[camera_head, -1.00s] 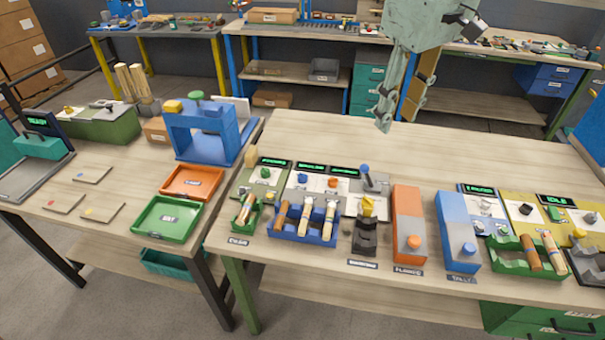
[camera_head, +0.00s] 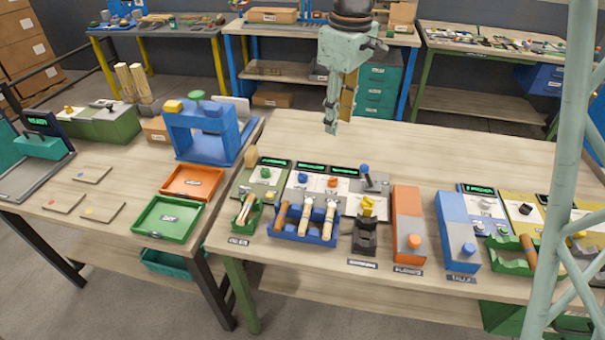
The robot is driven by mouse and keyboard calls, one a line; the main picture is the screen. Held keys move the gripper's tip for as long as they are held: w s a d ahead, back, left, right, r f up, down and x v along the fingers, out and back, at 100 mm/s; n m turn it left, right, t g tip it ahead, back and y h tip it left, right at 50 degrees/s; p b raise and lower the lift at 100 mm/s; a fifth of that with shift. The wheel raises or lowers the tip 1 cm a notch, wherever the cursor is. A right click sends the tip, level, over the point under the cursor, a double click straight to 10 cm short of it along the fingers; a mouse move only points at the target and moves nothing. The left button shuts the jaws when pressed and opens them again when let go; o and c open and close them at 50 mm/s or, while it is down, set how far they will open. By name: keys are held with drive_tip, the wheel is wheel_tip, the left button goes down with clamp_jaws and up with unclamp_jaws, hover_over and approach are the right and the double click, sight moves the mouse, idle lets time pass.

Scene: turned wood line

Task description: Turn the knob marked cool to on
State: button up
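Several small knobs sit on the panels along the bench: a green knob (camera_head: 265,172), a blue knob (camera_head: 303,177), an orange knob (camera_head: 332,182) and a pale knob (camera_head: 487,204). Their markings are too small to read, so I cannot tell which one is marked cool or how it is set. My gripper (camera_head: 333,129) hangs pointing down above the back of the bench, behind the panels and apart from every knob. Its fingers are seen from the side, and whether they are open or shut is unclear. I see nothing held in it.
A blue rack (camera_head: 292,233) with wooden pieces, a black stand (camera_head: 364,236), an orange block (camera_head: 407,225) and a blue block (camera_head: 456,230) line the front. A blue press (camera_head: 205,135) stands left. The bench's back strip is clear. The far-right stations are partly covered.

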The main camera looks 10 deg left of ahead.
sight(302, 174)
drive_tip(key=w+a+f+n, duration=0.1)
drive_tip(key=w+a+f, duration=0.2)
drive_tip(key=a+f, duration=0.2)
drive_tip(key=w+a+f+n, duration=0.2)
drive_tip(key=a+f, duration=0.3)
drive_tip(key=f, duration=0.3)
drive_tip(key=shift+w+a+f+n+g, duration=0.2)
drive_tip(key=shift+w+a+n+g, duration=0.15)
drive_tip(key=shift+w, duration=0.55)
drive_tip(key=shift+f, duration=0.15)
drive_tip(key=shift+f+b, duration=0.75)
drive_tip(key=shift+f, duration=6.05)
drive_tip(key=shift+c, duration=0.7)
drive_tip(key=c, duration=0.7)
